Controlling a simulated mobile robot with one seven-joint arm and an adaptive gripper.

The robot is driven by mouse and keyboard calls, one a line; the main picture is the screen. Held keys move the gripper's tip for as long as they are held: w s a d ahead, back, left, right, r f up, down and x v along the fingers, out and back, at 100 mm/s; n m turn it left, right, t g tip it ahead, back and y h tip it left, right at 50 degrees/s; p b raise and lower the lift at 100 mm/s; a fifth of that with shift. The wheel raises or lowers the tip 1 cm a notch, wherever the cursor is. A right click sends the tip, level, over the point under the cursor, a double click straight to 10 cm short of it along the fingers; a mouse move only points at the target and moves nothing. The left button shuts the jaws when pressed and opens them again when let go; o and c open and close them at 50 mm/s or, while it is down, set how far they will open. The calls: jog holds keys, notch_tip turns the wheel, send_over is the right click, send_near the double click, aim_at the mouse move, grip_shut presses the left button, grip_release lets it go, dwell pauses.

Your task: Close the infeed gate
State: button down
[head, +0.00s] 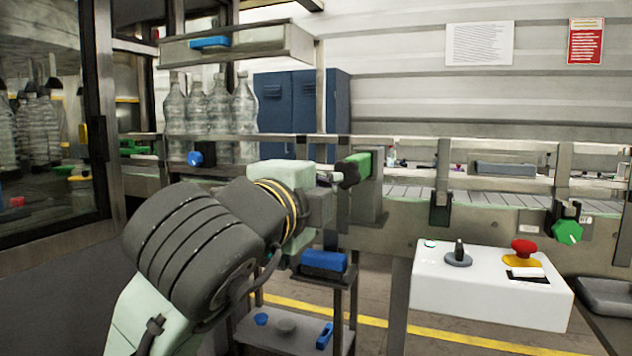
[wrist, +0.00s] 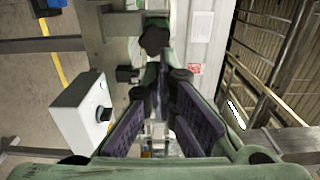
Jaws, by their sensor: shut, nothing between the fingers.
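A green block with a dark round end (head: 355,168) sits on a grey upright bracket (head: 368,200) at the conveyor's front rail. It may be the handle of the infeed gate; I cannot tell for sure how far open the gate is. My gripper (head: 338,179) is shut and empty, with its tips close to this green block in the head view; contact is unclear. In the wrist view my gripper (wrist: 165,78) points towards a dark round part on green (wrist: 155,36), just beyond the tips. My arm hides some of the rail behind it.
Several clear bottles (head: 210,115) stand on the conveyor at left. A white control box (head: 490,290) with a red button (head: 524,248) stands at front right. A green knob (head: 568,232) hangs from the rail. A small shelf trolley (head: 345,300) stands below my gripper.

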aim_at(345, 171)
jog(key=p+x, duration=0.1)
jog(key=x, duration=0.7)
jog(key=shift+w+p, duration=0.15)
jog(key=shift+p, duration=0.2)
jog(key=p+x, duration=0.2)
jog(key=x, duration=0.9)
jog(key=shift+r, duration=0.1)
